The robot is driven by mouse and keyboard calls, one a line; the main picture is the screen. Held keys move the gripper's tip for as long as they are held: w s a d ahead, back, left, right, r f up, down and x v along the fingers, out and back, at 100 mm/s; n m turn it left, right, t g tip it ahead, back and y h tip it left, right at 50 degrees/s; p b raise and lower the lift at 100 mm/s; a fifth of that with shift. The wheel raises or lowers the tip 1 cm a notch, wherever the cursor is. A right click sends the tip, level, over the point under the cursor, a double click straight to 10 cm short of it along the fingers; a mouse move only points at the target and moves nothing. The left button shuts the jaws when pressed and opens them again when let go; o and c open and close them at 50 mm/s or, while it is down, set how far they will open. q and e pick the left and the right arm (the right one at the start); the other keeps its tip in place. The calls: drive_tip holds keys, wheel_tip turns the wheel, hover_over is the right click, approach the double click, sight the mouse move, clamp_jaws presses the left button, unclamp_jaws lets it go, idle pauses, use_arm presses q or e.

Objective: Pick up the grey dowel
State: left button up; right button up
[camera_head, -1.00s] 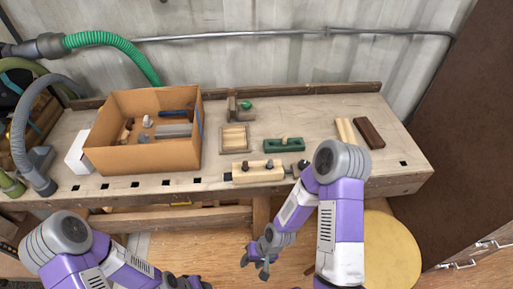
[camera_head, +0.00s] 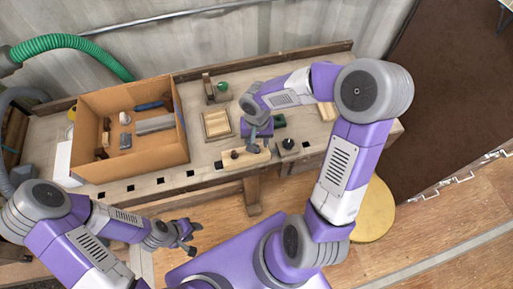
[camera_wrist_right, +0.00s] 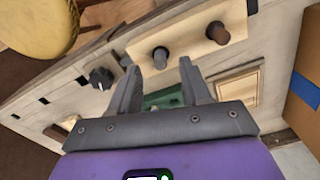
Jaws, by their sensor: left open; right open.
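The grey dowel (camera_wrist_right: 160,58) stands in a light wooden block (camera_wrist_right: 190,42) beside a brown dowel (camera_wrist_right: 218,33). In the right wrist view, the grey dowel shows between the fingertips of my open right gripper (camera_wrist_right: 159,66); I cannot tell how far it is from the tips. In the head view, my right gripper (camera_head: 254,144) is over the right part of the block (camera_head: 243,160) and largely hides the grey dowel. The brown dowel (camera_head: 234,154) is left of it. My left gripper (camera_head: 195,237) is open and empty in front of the bench.
A cardboard box (camera_head: 130,170) with several items stands on the bench's left side. A dark knob (camera_head: 288,144) is right of the block. A yellow round stool (camera_head: 375,210) stands in front.

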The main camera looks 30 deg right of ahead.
sight(257, 149)
wheel_tip(257, 149, down, 4)
drive_tip(key=shift+w+d+r+b, duration=0.1)
drive_tip(key=shift+w+d+b, duration=0.05)
drive_tip(key=shift+b, duration=0.3)
clamp_jaws()
